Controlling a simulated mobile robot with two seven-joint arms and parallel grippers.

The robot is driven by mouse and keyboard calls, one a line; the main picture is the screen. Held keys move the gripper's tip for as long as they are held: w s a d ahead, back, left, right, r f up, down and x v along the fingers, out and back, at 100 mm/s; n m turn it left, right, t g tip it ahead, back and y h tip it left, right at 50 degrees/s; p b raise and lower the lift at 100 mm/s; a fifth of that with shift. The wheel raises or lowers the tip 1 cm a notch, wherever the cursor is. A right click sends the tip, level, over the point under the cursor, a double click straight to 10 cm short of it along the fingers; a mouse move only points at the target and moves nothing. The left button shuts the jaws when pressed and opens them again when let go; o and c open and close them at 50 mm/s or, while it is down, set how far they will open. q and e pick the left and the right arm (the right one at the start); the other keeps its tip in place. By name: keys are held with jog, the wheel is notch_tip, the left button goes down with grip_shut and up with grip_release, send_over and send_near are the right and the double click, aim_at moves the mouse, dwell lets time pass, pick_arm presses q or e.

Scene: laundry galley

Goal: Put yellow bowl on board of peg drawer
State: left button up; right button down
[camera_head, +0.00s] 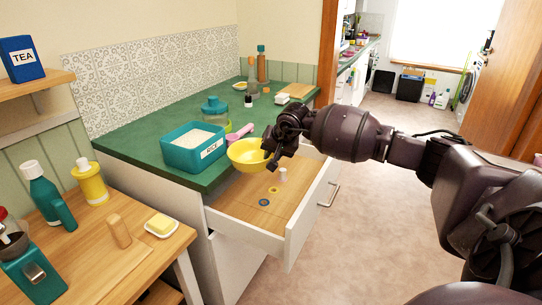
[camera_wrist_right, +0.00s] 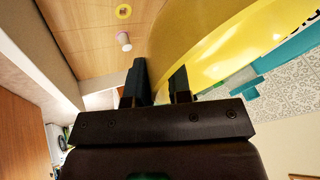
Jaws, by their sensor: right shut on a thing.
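The yellow bowl (camera_head: 246,155) is upright at the front edge of the green counter, over the back left part of the open drawer. My right gripper (camera_head: 270,154) is shut on the bowl's right rim. In the right wrist view the bowl (camera_wrist_right: 215,40) fills the upper right, with its wall between the fingers (camera_wrist_right: 163,85). The drawer (camera_head: 247,235) is pulled out, and its wooden board (camera_head: 240,206) carries a whitish peg (camera_head: 283,174), a yellow ring (camera_head: 274,190) and a blue ring (camera_head: 263,202). I cannot tell whether the bowl touches anything below. My left gripper is out of view.
A teal rice bin (camera_head: 193,152) stands on the counter left of the bowl, with a pink scoop (camera_head: 240,132) and a teal-lidded jar (camera_head: 214,108) behind. A wooden side table (camera_head: 95,262) at left holds bottles and a butter dish (camera_head: 161,226). Most of the board is bare.

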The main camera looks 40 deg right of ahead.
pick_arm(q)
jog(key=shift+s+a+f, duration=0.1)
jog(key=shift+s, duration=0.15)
pick_arm(e)
jog(key=shift+f, duration=0.2)
notch_tip(320, 180, down, 3)
jog(key=shift+r+b, duration=0.2)
jog(key=shift+b, duration=0.5)
notch_tip(320, 180, down, 13)
jog(key=b, duration=0.5)
jog(key=shift+s+r, duration=0.1)
jog(key=shift+r, duration=0.05)
notch_tip(320, 180, down, 2)
jog(key=shift+b, duration=0.55)
jog(key=shift+f, duration=0.35)
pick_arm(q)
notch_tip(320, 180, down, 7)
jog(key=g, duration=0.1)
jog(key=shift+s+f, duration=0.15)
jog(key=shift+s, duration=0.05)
pick_arm(e)
jog(key=shift+f, duration=0.1)
